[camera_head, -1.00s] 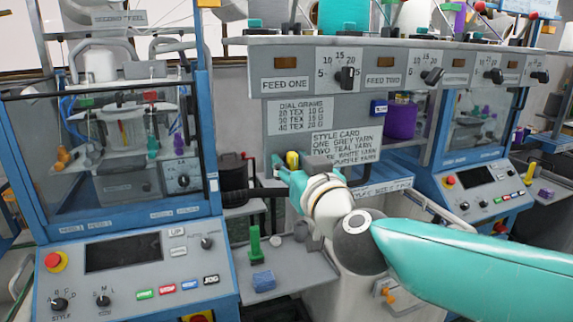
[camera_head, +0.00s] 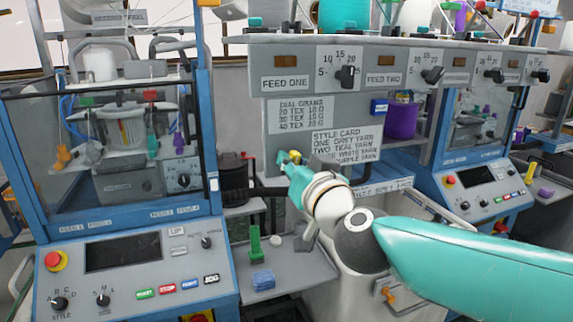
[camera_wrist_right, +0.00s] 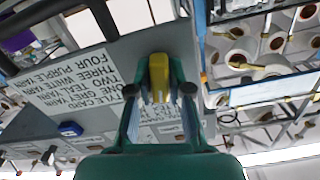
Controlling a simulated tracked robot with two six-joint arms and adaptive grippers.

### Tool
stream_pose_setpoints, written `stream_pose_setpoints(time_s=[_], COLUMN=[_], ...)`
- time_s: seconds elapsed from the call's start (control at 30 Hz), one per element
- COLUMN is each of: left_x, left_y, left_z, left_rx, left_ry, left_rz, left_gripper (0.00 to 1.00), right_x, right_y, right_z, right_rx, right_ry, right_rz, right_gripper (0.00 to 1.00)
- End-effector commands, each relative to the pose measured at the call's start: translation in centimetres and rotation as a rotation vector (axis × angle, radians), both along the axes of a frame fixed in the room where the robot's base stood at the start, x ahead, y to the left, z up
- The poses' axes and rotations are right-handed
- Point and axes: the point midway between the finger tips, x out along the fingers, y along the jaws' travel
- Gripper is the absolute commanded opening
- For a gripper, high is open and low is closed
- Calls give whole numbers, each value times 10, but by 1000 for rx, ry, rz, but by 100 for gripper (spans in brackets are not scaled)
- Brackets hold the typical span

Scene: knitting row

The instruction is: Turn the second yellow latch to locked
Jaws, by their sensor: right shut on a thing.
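A yellow latch (camera_wrist_right: 158,77) stands between the two fingers of my right gripper (camera_wrist_right: 158,88) in the right wrist view. In the head view the right gripper (camera_head: 287,160) is at the left end of the grey panel under the feed dials, shut on the yellow latch (camera_head: 295,156). The gripper's teal fingers hide part of the latch there. No locked mark shows, so I cannot tell the latch's setting from a label. My left gripper is not in view.
The style card (camera_head: 345,146) is just right of the gripper. A blue-framed machine with a control panel (camera_head: 130,262) stands at left. A grey shelf (camera_head: 297,272) below holds a green piece (camera_head: 255,245) and a blue block (camera_head: 263,280).

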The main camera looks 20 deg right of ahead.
Motion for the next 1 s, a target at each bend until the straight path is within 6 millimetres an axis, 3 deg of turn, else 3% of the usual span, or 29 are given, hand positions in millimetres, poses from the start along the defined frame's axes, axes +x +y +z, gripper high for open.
stream_pose_setpoints(time_s=[1.0], left_x=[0], left_y=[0], left_z=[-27], left_rx=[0], left_ry=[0], left_rz=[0], left_gripper=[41], right_x=[0], right_y=[-3], right_z=[-6], right_rx=[959], right_ry=[35], right_rz=[-2], right_gripper=[0])
